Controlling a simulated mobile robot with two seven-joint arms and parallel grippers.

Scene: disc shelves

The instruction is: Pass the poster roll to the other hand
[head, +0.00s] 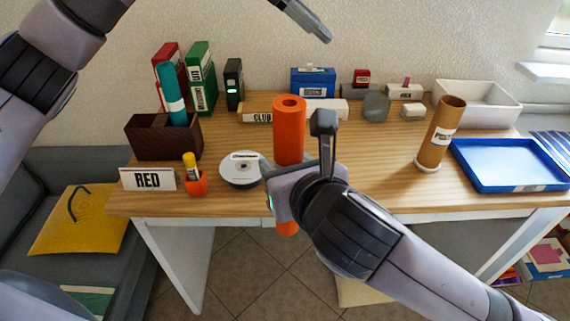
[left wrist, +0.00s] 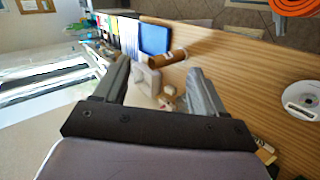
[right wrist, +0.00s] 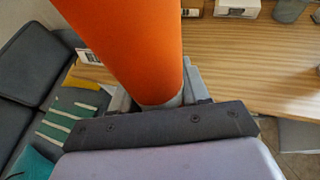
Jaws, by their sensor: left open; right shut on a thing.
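The orange poster roll (head: 289,130) stands about upright in front of the desk, its open end up; its lower end shows below my right gripper. My right gripper (head: 292,178) is shut on it around the middle. In the right wrist view the roll (right wrist: 130,45) fills the space between the fingers. My left gripper (head: 310,20) is high at the top of the head view, open and empty, apart from the roll. In the left wrist view its fingers (left wrist: 160,88) are spread wide, and a bit of the roll (left wrist: 296,6) shows at the top right corner.
Binders (head: 202,75) stand at the back left.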

